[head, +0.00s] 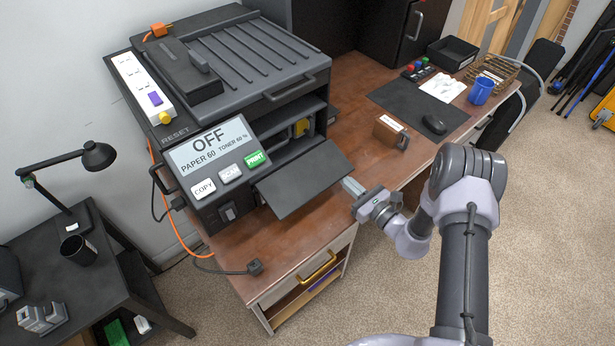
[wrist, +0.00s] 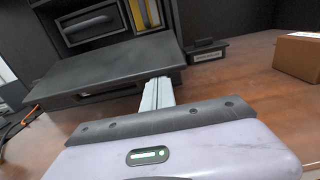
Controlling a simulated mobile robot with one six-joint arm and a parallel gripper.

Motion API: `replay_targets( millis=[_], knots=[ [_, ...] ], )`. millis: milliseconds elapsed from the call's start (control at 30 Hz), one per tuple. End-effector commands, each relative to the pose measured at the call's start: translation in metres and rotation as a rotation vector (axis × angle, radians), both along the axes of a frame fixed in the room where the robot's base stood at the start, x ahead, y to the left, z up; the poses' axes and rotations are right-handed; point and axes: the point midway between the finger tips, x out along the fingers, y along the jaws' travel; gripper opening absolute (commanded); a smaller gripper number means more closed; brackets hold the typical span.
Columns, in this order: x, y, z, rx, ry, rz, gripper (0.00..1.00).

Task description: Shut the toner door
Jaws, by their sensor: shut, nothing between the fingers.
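The toner door (head: 303,183) is a dark flat panel on the front of the black printer (head: 215,125). It is folded down and open, sticking out over the desk with the bay behind it exposed. In the wrist view the door (wrist: 105,66) spans the left and middle. My gripper (head: 350,187) is shut and empty, just off the door's right-hand edge. In the wrist view its closed fingers (wrist: 158,93) overlap the door's near right corner; I cannot tell whether they touch it. Yellow parts (wrist: 145,14) show inside the bay.
The printer's panel (head: 212,148) reads OFF. A brown box (head: 389,131) stands on the desk right of the gripper, with a dark mat (head: 405,103), mouse (head: 434,124) and blue cup (head: 481,90) beyond.

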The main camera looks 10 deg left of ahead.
Motion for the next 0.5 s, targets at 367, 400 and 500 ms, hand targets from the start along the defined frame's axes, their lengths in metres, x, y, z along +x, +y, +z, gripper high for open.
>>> replay_targets(
  millis=[367, 400, 500],
  knots=[
    [-0.0015, -0.0023, 0.0083, 0.001, -0.001, 0.000, 0.00],
    [-0.0016, -0.0024, 0.0091, 0.001, -0.001, 0.000, 0.00],
    [-0.0020, -0.0030, 0.0110, 0.001, -0.001, 0.000, 0.00]
  ],
)
